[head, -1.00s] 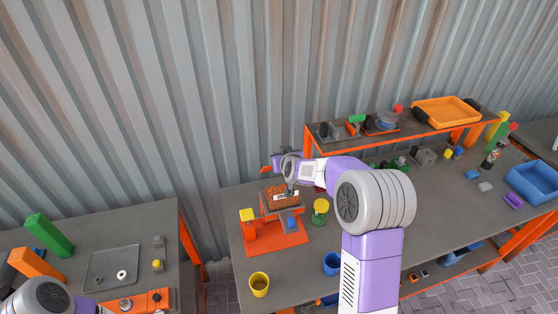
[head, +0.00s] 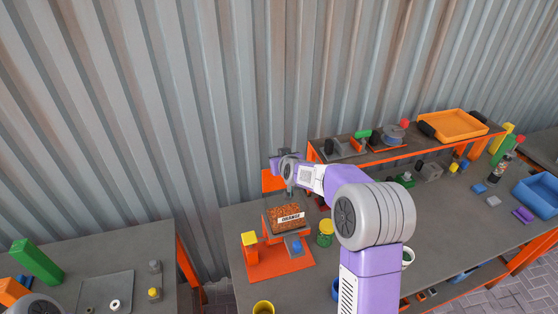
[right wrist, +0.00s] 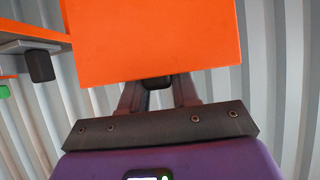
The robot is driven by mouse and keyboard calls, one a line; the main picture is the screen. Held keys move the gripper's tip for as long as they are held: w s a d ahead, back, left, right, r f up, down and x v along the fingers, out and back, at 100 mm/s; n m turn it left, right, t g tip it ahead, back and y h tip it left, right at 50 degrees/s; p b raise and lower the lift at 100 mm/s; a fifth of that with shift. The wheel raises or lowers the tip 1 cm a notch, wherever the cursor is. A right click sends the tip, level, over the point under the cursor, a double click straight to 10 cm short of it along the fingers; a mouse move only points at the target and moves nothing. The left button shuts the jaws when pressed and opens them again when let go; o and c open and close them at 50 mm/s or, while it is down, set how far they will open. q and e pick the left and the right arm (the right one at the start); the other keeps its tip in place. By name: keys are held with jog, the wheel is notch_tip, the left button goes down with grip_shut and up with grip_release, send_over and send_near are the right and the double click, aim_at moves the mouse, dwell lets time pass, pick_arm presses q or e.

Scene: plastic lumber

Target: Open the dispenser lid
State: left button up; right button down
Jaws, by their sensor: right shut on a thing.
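The dispenser (head: 285,217) stands on an orange base at the near left of the middle table. It holds orange-brown granules and has a white label reading ORANGE. Its orange lid (head: 272,182) is raised, tilted up behind the open top. My right gripper (head: 289,187) is above the dispenser's back edge, beside the lid. In the right wrist view the lid (right wrist: 150,40) is a flat orange panel, and my right gripper's fingers (right wrist: 158,84) are shut on a dark piece at its edge, partly hidden by it. My left gripper is out of view.
An orange-framed shelf (head: 380,154) is behind. The corrugated wall rises close behind the lid.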

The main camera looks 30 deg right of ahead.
jog(key=shift+s+f, duration=0.15)
jog(key=shift+f, duration=0.6)
jog(key=c, duration=1.1)
grip_release()
jog(key=shift+o, duration=0.9)
jog(key=shift+w, duration=0.4)
jog(key=shift+s+r, duration=0.3)
jog(key=d+p+v, duration=0.1)
jog(key=v, duration=0.5)
jog(key=shift+s+a+r, duration=0.2)
jog(key=shift+s+a, duration=0.2)
jog(key=shift+a, duration=0.1)
